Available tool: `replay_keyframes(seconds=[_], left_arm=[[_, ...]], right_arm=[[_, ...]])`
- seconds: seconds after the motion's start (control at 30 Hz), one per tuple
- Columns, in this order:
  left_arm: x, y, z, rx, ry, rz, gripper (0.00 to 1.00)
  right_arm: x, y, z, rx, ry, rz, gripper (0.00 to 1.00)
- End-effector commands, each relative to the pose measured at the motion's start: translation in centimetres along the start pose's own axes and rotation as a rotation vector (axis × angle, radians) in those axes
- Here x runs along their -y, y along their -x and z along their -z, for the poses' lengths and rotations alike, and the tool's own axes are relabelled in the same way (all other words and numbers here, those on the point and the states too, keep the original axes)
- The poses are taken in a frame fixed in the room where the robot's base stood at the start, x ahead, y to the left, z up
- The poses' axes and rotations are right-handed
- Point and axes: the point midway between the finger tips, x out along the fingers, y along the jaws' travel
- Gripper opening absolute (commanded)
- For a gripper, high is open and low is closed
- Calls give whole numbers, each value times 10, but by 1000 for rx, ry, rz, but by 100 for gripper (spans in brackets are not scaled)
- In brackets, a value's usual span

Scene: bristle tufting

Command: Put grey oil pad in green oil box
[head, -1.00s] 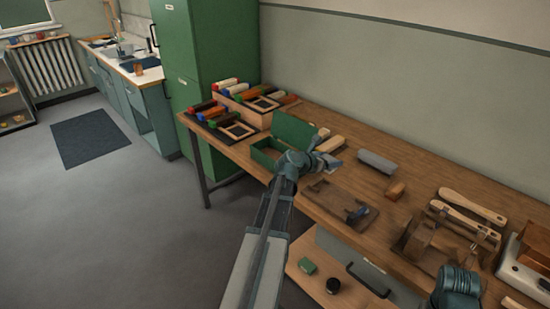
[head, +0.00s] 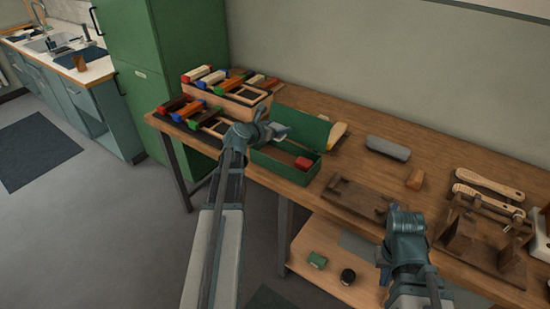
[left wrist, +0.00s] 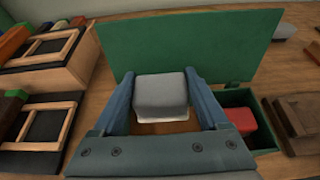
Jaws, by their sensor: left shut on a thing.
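My left gripper (left wrist: 162,100) is shut on a grey pad (left wrist: 161,90) with a pale underside. In the head view the gripper (head: 274,132) is at the left part of the green box, above it and in front of its raised lid. The green box (head: 283,170) stands open on the bench, its lid (head: 305,126) upright at the back. A red block (head: 303,163) is in its right part; it also shows in the left wrist view (left wrist: 240,121). The left part of the inside is partly hidden. My right gripper (head: 402,228) is at the lower right; its fingers are unclear.
Racks of coloured blocks (head: 226,95) stand left of the box. A wooden fixture (head: 358,198), a grey block (head: 388,148), a small wooden block (head: 415,179) and brush handles (head: 488,184) lie to the right. Bare bench (head: 345,160) lies between.

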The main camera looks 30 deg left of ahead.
Motion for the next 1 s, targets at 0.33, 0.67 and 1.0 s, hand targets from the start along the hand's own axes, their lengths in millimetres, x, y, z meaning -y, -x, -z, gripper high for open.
replay_keyframes(seconds=[0.33, 0.67, 1.0], left_arm=[[13, 6, -1, 0, 1, 0, 21], [13, -10, 36, 0, 0, 0, 21], [13, -18, 56, 0, 0, 0, 21]], right_arm=[[0, 3, 0, 0, 0, 0, 0], [4, -37, 2, 0, 0, 0, 0], [6, -59, 3, 0, 1, 0, 0]])
